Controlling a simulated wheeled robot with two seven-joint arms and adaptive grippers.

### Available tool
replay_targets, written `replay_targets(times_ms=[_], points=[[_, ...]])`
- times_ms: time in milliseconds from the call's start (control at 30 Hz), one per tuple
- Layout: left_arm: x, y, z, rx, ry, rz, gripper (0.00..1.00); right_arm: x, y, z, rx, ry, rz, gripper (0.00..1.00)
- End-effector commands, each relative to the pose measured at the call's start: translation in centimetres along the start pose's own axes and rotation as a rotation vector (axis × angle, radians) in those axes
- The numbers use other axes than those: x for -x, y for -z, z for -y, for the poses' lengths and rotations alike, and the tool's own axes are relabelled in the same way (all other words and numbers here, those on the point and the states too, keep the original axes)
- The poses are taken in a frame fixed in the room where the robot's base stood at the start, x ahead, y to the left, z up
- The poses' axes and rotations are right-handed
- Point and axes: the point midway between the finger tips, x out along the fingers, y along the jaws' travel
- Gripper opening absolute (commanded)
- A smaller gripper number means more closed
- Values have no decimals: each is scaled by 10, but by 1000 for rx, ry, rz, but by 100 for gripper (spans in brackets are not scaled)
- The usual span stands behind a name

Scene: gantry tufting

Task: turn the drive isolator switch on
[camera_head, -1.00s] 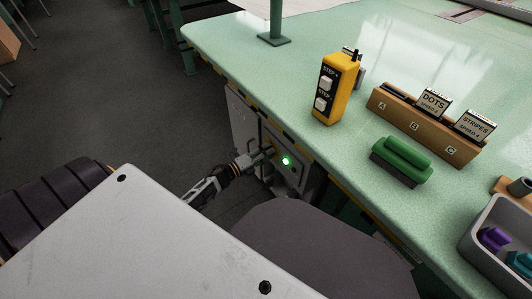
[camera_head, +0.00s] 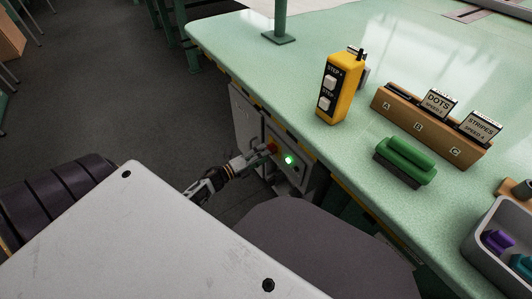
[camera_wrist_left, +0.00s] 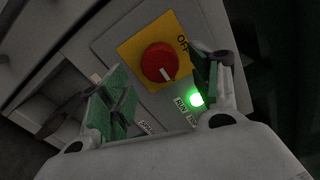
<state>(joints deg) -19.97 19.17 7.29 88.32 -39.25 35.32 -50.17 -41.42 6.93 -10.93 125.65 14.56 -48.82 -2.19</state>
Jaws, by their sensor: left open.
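The drive isolator switch is a round red knob (camera_wrist_left: 158,62) on a yellow plate (camera_wrist_left: 130,50), on the grey panel under the table edge. Its white mark points down and to the right in the left wrist view, away from the "OFF" lettering. A green lamp (camera_wrist_left: 196,99) beside it is lit. The knob (camera_head: 272,147) and the lamp (camera_head: 289,160) also show in the head view. My left gripper (camera_head: 264,153) is open close in front of the knob. In the left wrist view its fingers (camera_wrist_left: 165,80) stand apart on either side, with no clear contact. My right gripper is not seen.
The green table (camera_head: 300,80) overhangs the panel. On it stand a yellow step pendant (camera_head: 342,90), a wooden card holder (camera_head: 420,125), a green-handled block (camera_head: 405,158) and a grey bin (camera_head: 485,250). A dark stool seat (camera_head: 310,250) is near my arm.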

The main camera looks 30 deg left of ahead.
Motion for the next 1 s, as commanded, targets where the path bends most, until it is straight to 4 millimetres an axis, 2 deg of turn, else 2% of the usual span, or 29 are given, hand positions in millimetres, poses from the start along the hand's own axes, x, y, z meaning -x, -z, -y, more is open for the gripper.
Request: replay_targets(times_ms=[700, 1000], points=[[73, 1, -1, 1, -2, 0, 63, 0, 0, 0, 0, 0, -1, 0], [84, 1, 0, 0, -1, 0, 63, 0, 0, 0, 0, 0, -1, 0]])
